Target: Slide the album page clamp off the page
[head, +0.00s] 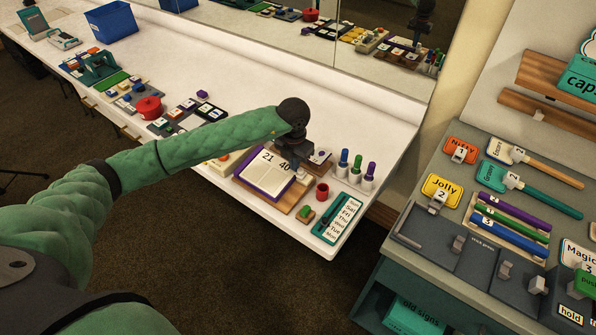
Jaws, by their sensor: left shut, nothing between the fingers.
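An open album (257,177) with a purple cover lies on a wooden board near the front edge of the white counter. Its pages read 21 and 40. My left gripper (301,172) points down over the album's right edge, beside the 40. It is shut and empty. A small pale piece shows right at its fingertips, but I cannot tell if that is the page clamp or part of my fingers. The gripper hides part of the right page, and I cannot make out the clamp. My right gripper is out of view.
A red cup (322,191), a small green-topped block (305,213), a teal day list (342,217) and several capped markers (357,165) stand close on the right. A red pot (149,107) is farther left. A mirror backs the counter; a grey sign bench (431,247) stands right.

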